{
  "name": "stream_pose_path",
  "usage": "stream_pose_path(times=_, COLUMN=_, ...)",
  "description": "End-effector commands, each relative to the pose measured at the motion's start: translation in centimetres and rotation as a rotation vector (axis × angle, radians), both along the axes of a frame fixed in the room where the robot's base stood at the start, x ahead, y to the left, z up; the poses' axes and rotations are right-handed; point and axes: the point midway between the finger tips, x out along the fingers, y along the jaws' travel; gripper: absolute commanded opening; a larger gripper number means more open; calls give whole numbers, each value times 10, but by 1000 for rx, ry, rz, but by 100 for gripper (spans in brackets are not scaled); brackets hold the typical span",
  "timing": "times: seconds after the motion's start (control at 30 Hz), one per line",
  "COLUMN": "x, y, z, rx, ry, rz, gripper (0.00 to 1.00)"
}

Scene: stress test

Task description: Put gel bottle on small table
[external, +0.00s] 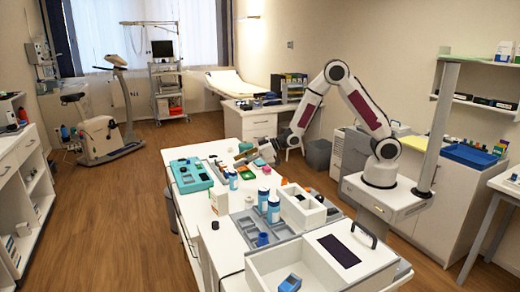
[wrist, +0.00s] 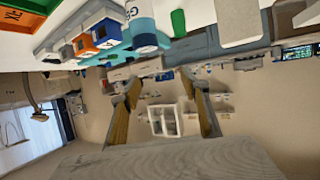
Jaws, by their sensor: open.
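A white bottle with a blue-green part and letters that look like "GE" (wrist: 143,22) is at the top of the wrist view, cut by the frame edge. It stands beside a teal tray with orange and blue boxes. In the external view a blue-and-white bottle (external: 233,180) stands near the teal tray (external: 192,176); I cannot tell whether it is the same bottle. My gripper (external: 243,156) is over the far part of the white worktable. In the wrist view my gripper (wrist: 165,92) has its fingers spread with nothing held. I cannot tell which surface is the small table.
More blue-and-white bottles (external: 273,209) stand nearer the camera by a white divided box (external: 302,206). A large white bin (external: 320,265) fills the near end. Green and red items crowd the worktable around my gripper. A white side table (external: 508,184) is at the right edge.

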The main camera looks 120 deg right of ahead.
Motion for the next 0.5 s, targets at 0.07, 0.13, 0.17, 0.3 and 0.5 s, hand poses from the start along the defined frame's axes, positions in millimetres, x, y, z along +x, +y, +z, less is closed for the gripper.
stream_pose_path(times=0.07, x=1, y=10, z=14, rx=-5, ry=15, rz=8, gripper=45)
stream_pose_path(times=0.13, x=0, y=21, z=23, rx=-6, ry=37, rz=14, gripper=45)
stream_pose_path(times=0.17, x=-1, y=25, z=28, rx=-6, ry=46, rz=16, gripper=45)
stream_pose_path(times=0.3, x=-6, y=48, z=48, rx=-6, ry=91, rz=28, gripper=45)
stream_pose_path(times=0.5, x=-20, y=83, z=75, rx=-2, ry=154, rz=44, gripper=45)
